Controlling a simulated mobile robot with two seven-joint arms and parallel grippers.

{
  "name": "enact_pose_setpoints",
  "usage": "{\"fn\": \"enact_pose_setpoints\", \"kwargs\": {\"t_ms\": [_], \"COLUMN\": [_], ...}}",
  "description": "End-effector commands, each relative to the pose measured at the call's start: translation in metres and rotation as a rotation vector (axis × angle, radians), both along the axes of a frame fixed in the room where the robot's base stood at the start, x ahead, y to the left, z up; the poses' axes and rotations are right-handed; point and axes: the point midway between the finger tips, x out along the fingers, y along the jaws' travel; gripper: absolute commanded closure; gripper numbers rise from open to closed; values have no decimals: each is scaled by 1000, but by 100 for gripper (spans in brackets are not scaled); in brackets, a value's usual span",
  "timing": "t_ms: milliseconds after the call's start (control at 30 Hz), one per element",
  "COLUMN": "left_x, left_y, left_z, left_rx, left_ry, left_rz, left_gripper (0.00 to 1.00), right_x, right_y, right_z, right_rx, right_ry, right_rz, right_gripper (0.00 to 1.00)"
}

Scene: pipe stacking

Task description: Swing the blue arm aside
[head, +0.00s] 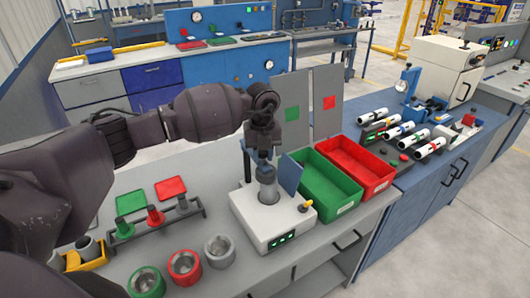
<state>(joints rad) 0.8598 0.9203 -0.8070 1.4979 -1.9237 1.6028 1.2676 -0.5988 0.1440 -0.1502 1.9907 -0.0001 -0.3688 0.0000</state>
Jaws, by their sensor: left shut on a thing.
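The blue arm (290,172) shows as a flat blue piece at the upper right of a white device (262,222) on the near bench. A short grey cylinder (268,191) stands upright on the device. My left gripper (263,156) points down above this cylinder, beside the flat blue piece. It is shut on a bluish part that looks to belong to the blue arm; the fingers hide much of the contact. My right gripper is not in view.
A green bin (325,187) and a red bin (355,167) stand close to the device's right. Green, red and grey rings (185,266) lie to its left, near a dark rack with several small pieces (154,214). Upright grey panels (327,102) stand behind.

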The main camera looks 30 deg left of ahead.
Motion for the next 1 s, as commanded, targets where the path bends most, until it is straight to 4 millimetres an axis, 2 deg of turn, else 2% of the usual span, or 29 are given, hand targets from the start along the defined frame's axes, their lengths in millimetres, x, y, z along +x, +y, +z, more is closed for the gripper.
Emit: {"fn": "enact_pose_setpoints", "kwargs": {"t_ms": [200,433,700,1000], "left_x": [-15,-31,-44,-50], "left_y": [13,33,60,93], "left_z": [1,1,-1,-2], "left_rx": [2,2,2,2], "left_ry": [-1,-2,-1,0], "left_rz": [-154,-370,-626,-909], "left_gripper": [100,100,100,100], "right_x": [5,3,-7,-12], "right_y": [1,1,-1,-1], "right_z": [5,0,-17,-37], "right_rx": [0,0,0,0], "right_ry": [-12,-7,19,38], "right_rz": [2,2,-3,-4], "right_gripper": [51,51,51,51]}}
